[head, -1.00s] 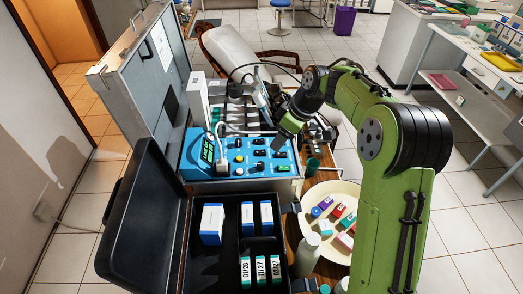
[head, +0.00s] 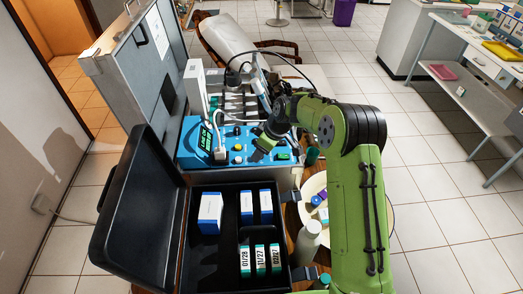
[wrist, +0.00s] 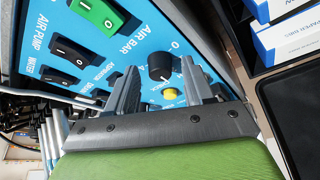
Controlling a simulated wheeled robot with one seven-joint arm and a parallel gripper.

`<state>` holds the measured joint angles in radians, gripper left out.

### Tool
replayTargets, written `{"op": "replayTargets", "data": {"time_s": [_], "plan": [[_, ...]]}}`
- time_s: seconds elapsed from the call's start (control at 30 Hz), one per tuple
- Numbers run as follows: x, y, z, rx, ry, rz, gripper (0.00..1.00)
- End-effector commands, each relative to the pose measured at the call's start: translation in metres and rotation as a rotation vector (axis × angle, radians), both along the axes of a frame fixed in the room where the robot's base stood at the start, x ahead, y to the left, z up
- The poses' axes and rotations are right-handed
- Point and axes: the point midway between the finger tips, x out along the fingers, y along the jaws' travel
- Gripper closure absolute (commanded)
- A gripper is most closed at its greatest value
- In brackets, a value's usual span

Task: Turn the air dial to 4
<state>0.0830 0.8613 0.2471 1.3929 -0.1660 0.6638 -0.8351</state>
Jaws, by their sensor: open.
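The air dial (wrist: 160,66) is a round black knob on the blue control panel (wrist: 205,30), with "AIR BAR" printed beside it and a 0 above it in the wrist view. My gripper (wrist: 160,88) is open, its two grey fingers spread on either side of the dial's position in that view. I cannot tell whether they reach around the knob or touch it. The panel also shows in the head view (head: 190,160), with my gripper (head: 258,154) low over its right part, hiding some controls. The dial's pointer direction is unclear.
A yellow button (wrist: 171,95) and rocker switches, one green (wrist: 97,14), sit near the dial. A white plug with a cable (head: 219,152) rises from the panel. An open black case (head: 222,262) with boxes stands in front. A white bottle (head: 308,240) is at right.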

Motion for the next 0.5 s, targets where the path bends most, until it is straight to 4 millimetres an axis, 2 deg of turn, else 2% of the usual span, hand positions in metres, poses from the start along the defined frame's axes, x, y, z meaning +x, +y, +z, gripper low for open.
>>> {"op": "replayTargets", "data": {"time_s": [0.23, 0.5], "plan": [[0.0006, 0.0005, -0.0008, 0.0, -0.001, 0.0, 0.48], [0.0004, 0.0002, -0.0007, 0.0, -0.001, 0.0, 0.89]]}}
